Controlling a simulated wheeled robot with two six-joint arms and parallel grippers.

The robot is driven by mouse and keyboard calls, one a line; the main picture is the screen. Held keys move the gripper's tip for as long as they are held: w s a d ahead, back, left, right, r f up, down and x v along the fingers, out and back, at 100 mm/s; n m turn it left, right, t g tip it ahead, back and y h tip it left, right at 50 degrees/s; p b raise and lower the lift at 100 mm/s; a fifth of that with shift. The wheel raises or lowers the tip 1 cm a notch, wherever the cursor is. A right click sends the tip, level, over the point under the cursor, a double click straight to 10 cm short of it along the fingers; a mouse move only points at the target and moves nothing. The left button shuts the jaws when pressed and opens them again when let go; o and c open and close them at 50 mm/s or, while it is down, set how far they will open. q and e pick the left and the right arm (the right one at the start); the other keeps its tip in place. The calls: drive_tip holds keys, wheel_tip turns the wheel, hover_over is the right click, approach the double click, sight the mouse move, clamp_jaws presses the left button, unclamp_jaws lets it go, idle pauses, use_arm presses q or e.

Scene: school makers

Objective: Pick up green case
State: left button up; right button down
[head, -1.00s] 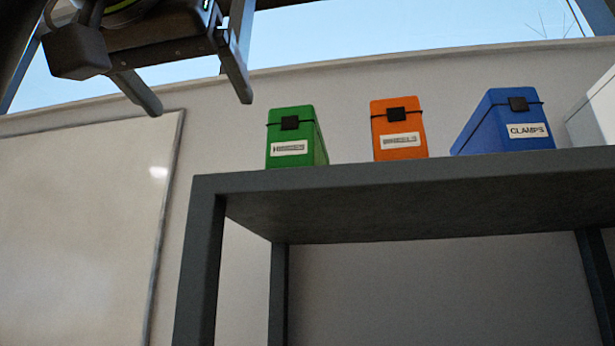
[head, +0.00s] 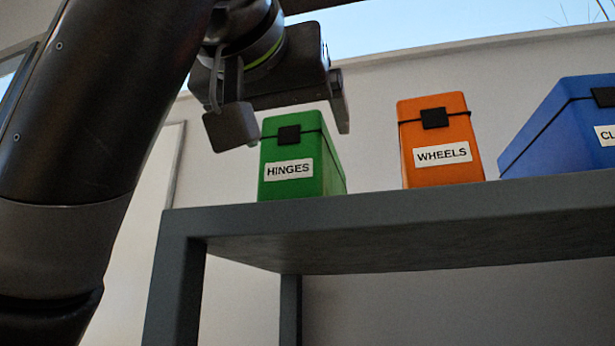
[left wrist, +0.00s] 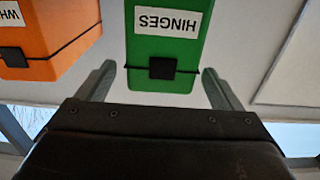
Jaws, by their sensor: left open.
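The green case (head: 302,160) stands upright near the left end of the grey shelf top (head: 400,226), with a black clasp and a label reading HINGES. My left gripper (head: 296,102) is open and empty; in the head view it overlaps the upper edge of the case. In the left wrist view the case (left wrist: 166,52) appears upside down, its clasp end between the two spread fingers (left wrist: 159,72). I see no grip on the case; the gap in depth is hard to judge. My right gripper is not in view.
An orange case (head: 440,165) labelled WHEELS stands to the right of the green one, with a clear gap between. A blue case (head: 560,120) stands further right. A wall and window lie behind; a whiteboard (head: 150,240) is at the left.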

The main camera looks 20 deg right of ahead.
use_arm(q)
drive_tip(key=shift+w+d, duration=0.15)
drive_tip(key=shift+w, duration=0.05)
drive_tip(key=shift+w+r+p, duration=0.1)
drive_tip(key=shift+r+p, duration=0.05)
drive_tip(key=shift+p, duration=0.25)
drive_tip(key=p+x, duration=0.3)
drive_tip(key=x, duration=0.1)
drive_tip(key=shift+w+d+f+p, duration=0.3)
drive_tip(key=shift+w+d, duration=0.05)
drive_tip(key=shift+w, duration=0.05)
drive_tip(key=shift+s+a, duration=0.15)
drive_tip(key=shift+c, duration=1.5)
drive_tip(key=c, duration=0.9)
drive_tip(key=shift+c, duration=0.8)
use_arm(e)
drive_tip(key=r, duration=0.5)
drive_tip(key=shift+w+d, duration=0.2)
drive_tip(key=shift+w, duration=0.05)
use_arm(q)
drive_tip(key=shift+r, duration=0.15)
